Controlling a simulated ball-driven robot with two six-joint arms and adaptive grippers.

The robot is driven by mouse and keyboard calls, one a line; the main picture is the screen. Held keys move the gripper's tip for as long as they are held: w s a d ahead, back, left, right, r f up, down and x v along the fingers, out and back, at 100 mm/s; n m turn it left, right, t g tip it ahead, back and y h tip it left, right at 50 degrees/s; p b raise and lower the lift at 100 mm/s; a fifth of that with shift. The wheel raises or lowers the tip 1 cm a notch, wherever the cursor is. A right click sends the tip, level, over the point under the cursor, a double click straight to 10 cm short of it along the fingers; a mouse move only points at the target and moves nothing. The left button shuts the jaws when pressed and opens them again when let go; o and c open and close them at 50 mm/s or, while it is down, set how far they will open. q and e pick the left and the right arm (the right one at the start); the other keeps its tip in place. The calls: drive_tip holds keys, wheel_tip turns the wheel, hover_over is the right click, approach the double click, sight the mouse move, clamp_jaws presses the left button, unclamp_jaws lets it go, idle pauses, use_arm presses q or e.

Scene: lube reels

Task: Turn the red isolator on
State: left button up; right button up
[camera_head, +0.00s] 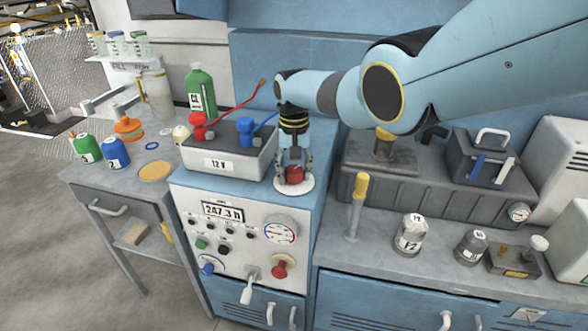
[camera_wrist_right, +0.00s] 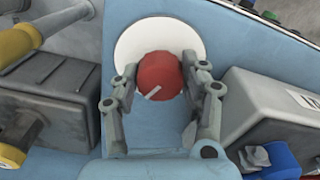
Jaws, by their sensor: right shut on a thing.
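The red isolator (camera_head: 294,174) is a round red knob on a white disc (camera_head: 281,188), on top of the blue cabinet. It also shows in the right wrist view (camera_wrist_right: 158,75), with a short pale mark on its face near the lower left. My right gripper (camera_head: 294,170) comes down from above and is shut on the knob. In the right wrist view its two fingers (camera_wrist_right: 160,82) hold the knob from both sides. My left gripper is not in view.
A grey 12 V battery box (camera_head: 228,163) with red and blue clamps stands close to the left of the knob. A grey ribbed unit (camera_head: 400,185) stands to the right. Below, the white front panel (camera_head: 240,260) carries a 247.3 display, gauge and knobs.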

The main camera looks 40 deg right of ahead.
sight(294, 169)
drive_tip(key=shift+m, duration=2)
drive_tip(key=o, duration=1.2)
drive_tip(key=shift+r, duration=0.1)
wheel_tip(294, 169, up, 12)
drive_tip(key=shift+f, duration=0.1)
